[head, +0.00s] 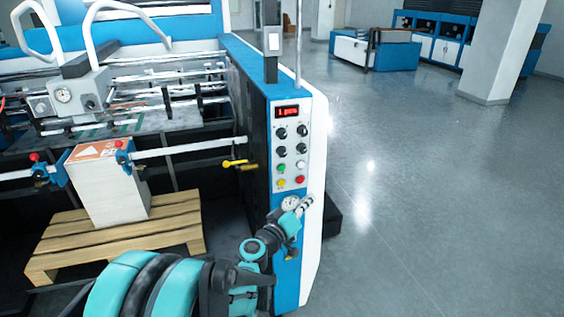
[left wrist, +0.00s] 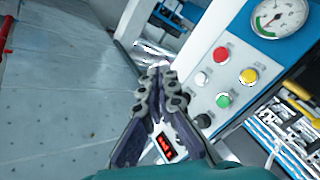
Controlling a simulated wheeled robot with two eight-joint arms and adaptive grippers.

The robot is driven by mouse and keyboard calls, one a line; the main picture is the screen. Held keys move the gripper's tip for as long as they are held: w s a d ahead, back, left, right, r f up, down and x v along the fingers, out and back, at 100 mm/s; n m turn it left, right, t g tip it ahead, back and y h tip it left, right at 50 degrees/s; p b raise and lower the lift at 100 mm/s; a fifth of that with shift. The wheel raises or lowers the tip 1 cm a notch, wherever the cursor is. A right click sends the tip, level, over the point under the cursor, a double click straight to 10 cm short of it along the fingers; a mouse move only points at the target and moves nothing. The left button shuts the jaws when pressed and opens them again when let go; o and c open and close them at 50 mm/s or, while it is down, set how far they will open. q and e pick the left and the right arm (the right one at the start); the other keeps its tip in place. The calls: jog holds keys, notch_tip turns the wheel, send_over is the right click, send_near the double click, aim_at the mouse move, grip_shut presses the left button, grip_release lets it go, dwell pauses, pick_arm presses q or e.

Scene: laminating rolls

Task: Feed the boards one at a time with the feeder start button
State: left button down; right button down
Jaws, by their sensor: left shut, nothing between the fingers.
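The feeder's control panel (head: 290,145) is on the end of the blue and white machine. It has a red-lit display (head: 287,112), black knobs, and green (head: 281,168), white (head: 301,164), yellow (head: 282,183) and red (head: 300,180) buttons. Any button labels are too small to read. My left gripper (head: 307,203) is at the panel's lower part, just below the buttons. In the left wrist view its fingers (left wrist: 160,72) are together and empty, apart from the green button (left wrist: 223,100). A stack of boards (head: 105,190) stands in the feeder. My right gripper is out of view.
The stack stands on a wooden pallet (head: 120,235). A yellow-handled valve (head: 235,163) sticks out left of the panel. A round gauge (left wrist: 280,17) is beside the buttons. Open grey floor (head: 420,190) lies right of the machine. A white pillar (head: 497,50) stands farther back.

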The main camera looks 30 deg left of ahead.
aim_at(281, 168)
pick_arm(q)
jog(key=a, duration=0.1)
jog(key=a+n+y, duration=0.1)
jog(key=a, duration=0.1)
jog(key=a+n+t+y, duration=0.1)
jog(key=a, duration=0.1)
jog(key=shift+w+a+r+p, duration=0.2)
jog(key=shift+r+p, duration=0.1)
jog(key=shift+p, duration=0.05)
jog(key=shift+w+a, duration=1.45)
jog(key=shift+a, duration=0.25)
jog(key=shift+w+a, duration=1.4)
jog(key=shift+a, duration=0.25)
jog(key=shift+w+a, duration=0.1)
jog(key=shift+w+a, duration=0.2)
